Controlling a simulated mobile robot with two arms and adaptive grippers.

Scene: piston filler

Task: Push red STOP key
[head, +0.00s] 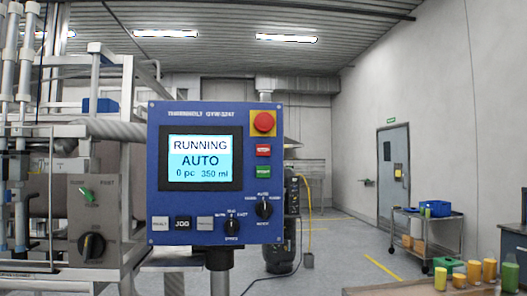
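The blue control panel (215,240) stands in the middle of the head view on a post. Its screen (201,158) reads RUNNING, AUTO, 0 pc, 350 ml. A small red key (263,150) sits on the panel's right side, below a large round red button (263,122) on a yellow square. A green key (263,172) is right under the red key. The lettering on the red and green keys is too small to read. Neither of my grippers shows in the head view.
A metal machine frame (75,131) with a grey switch box (93,220) stands left of the panel. At right are a cart (440,232) and several yellow, orange and green containers (474,270). A grey door (393,172) is behind.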

